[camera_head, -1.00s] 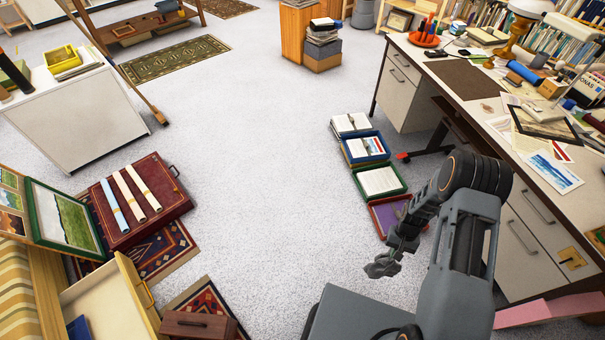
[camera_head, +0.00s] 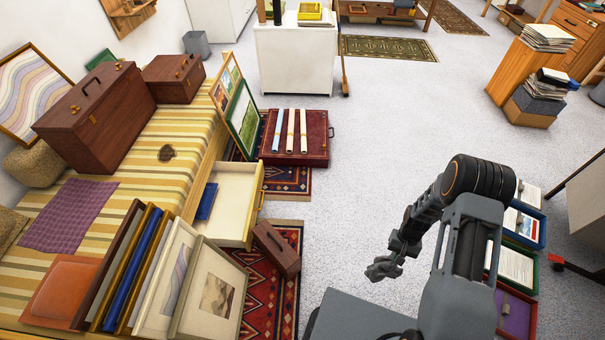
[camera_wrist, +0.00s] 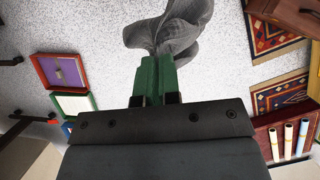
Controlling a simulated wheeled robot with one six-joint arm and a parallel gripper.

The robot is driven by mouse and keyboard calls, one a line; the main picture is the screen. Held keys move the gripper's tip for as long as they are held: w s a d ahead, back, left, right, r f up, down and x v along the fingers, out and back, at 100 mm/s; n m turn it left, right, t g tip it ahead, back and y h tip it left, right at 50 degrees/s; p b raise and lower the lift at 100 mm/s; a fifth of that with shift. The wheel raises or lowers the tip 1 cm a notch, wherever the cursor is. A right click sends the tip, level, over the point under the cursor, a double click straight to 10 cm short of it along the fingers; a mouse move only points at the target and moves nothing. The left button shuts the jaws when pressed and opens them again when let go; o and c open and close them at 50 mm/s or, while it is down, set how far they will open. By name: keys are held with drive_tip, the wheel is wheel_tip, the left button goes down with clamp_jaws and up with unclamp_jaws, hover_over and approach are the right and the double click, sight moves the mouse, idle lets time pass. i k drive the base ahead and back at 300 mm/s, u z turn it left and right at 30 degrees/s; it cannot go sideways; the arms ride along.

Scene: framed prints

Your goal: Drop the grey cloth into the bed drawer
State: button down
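My gripper (camera_wrist: 156,70) is shut on the grey cloth (camera_wrist: 175,30), which hangs bunched from the green fingertips in the wrist view. The cloth also shows in the head view (camera_head: 383,269), held above the floor at the end of my arm. The bed drawer (camera_head: 236,237) stands pulled open at the side of the striped bed (camera_head: 185,145), left of my gripper and well apart from it. The drawer is pale inside, with a yellow handle on its front. A blue flat item (camera_head: 207,201) lies in it.
A brown box (camera_head: 276,248) stands on a patterned rug (camera_head: 262,290) just in front of the drawer. Framed prints (camera_head: 209,296) lean at the bed's near end. A red case (camera_head: 318,138) lies beyond the drawer.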

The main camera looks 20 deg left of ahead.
sight(233, 216)
drive_tip(key=u, duration=0.25)
drive_tip(key=i, duration=2.7)
drive_tip(key=u, duration=2.6)
drive_tip(key=i, duration=0.85)
drive_tip(key=u, duration=1.65)
